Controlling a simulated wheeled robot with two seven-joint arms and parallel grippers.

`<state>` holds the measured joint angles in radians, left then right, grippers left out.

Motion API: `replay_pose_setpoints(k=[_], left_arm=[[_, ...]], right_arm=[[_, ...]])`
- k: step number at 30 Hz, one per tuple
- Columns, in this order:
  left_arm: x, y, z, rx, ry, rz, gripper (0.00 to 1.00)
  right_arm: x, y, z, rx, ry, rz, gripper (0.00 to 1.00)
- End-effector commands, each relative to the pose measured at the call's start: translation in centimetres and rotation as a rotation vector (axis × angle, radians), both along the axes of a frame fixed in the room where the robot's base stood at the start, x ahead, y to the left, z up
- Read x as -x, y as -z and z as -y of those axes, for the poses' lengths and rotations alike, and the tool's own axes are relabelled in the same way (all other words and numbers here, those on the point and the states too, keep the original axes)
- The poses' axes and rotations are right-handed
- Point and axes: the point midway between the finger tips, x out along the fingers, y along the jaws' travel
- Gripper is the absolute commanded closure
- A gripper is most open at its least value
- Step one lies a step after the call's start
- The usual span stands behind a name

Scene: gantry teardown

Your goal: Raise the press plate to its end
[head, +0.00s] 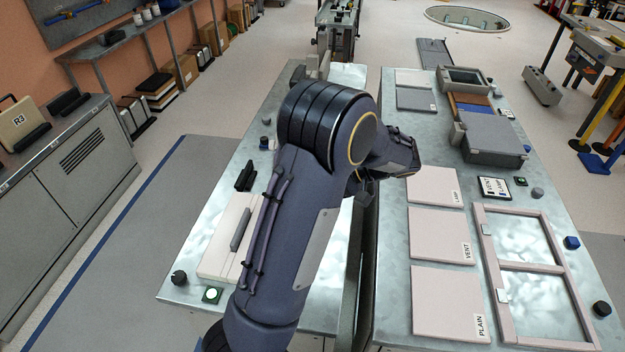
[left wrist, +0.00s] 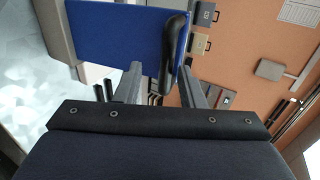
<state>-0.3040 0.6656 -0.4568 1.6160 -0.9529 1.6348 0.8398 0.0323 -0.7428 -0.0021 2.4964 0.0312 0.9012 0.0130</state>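In the left wrist view, a blue plate (left wrist: 118,38) fills the upper middle, beside a dark upright handle bar (left wrist: 174,50). It looks like the press plate, but I cannot tell for sure. My left gripper (left wrist: 160,68) is open. The bar lies between its two fingers in the picture, closer to the right one, with a gap to the left one. I cannot tell whether either finger touches it. In the head view, my arm hides the gripper and whatever is behind it. My right gripper is in neither view.
The right bench (head: 395,300) carries pale panels marked LAMP, VENT and PLAIN (head: 445,300), a window frame (head: 490,265) and a grey box (head: 490,135).

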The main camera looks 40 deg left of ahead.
Motion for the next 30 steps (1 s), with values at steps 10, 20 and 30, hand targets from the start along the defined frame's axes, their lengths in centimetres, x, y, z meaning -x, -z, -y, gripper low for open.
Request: replay_pose_setpoints(k=[10, 20, 30], left_arm=[[-2.3, -2.0, 3.7, -0.001, 0.003, 0.004, 0.64], [-3.6, -3.6, 6.0, 0.001, 0.003, 0.0, 0.64], [-3.6, -3.6, 6.0, 0.002, 0.002, -0.001, 0.64]], right_arm=[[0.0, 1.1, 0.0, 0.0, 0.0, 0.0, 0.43], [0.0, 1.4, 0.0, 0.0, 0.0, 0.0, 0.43], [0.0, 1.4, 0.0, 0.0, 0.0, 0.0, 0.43]])
